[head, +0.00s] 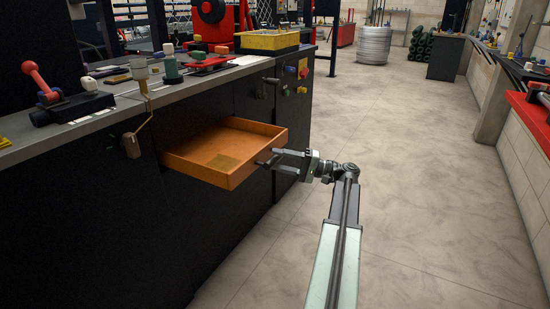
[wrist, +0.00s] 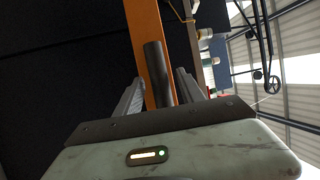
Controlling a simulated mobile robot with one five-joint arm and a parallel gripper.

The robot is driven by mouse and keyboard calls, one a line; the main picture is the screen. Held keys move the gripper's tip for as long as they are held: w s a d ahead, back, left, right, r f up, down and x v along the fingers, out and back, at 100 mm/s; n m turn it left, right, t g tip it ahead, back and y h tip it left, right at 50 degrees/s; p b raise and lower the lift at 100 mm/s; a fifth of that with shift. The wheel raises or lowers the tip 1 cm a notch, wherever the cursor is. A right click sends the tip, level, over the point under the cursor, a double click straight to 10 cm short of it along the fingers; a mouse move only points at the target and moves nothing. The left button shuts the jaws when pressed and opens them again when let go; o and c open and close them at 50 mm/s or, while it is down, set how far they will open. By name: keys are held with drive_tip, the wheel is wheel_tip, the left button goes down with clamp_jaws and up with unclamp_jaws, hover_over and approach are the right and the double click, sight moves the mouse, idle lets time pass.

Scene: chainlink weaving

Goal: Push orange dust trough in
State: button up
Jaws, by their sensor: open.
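The orange dust trough (head: 222,150) stands out like an open drawer from the front of the black machine cabinet (head: 210,225). It looks empty apart from a darker patch on its floor. My gripper (head: 272,160) is at the trough's front face, at the end of my extended arm. In the wrist view the orange front (wrist: 148,22) runs upright, with a dark round handle (wrist: 158,75) before it. My open fingers stand on either side of this handle. I cannot tell whether either finger touches it.
The cabinet top holds a red-knobbed lever (head: 40,85), a green spool-like item (head: 171,68) and a yellow tray (head: 270,40). Buttons (head: 303,70) sit on the cabinet's end. The concrete floor (head: 400,130) to the right is clear. A red-topped bench (head: 530,115) lines the right wall.

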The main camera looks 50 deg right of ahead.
drive_tip(key=shift+x, duration=0.85)
clamp_jaws()
idle(0.8)
